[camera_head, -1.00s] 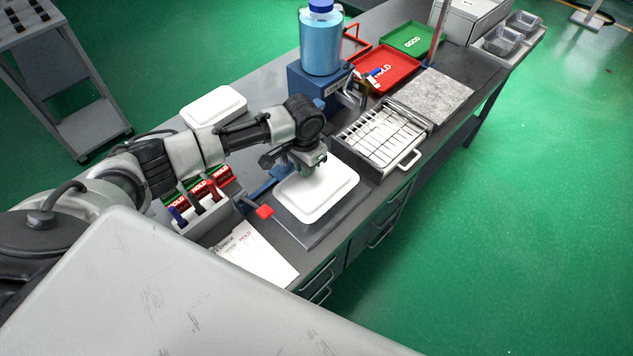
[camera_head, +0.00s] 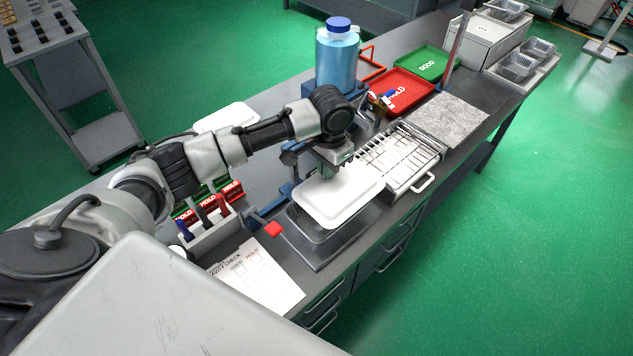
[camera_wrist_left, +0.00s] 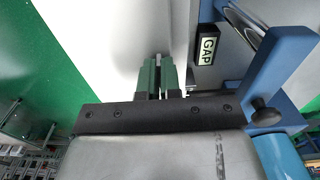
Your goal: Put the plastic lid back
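The white plastic lid (camera_head: 338,202) is a rounded rectangle, held raised above a shiny foil tray (camera_head: 316,234) on a dark plate (camera_head: 330,258). The tray's near side shows beneath it; its inside is hidden. My left gripper (camera_head: 333,168) reaches over from the left and is shut on the lid's far edge. In the left wrist view its green fingers (camera_wrist_left: 157,74) are close together at the white lid (camera_wrist_left: 110,35). A second white lid-like piece (camera_head: 226,117) lies farther back to the left. My right gripper is not in view.
A blue stand with a blue bottle (camera_head: 338,62) rises just behind the arm. A metal rack with a handle (camera_head: 400,158) is close on the right. A holder of HOLD markers (camera_head: 212,230) and a check sheet (camera_head: 256,276) lie to the left. A GAP label (camera_wrist_left: 207,45) shows on a blue fixture.

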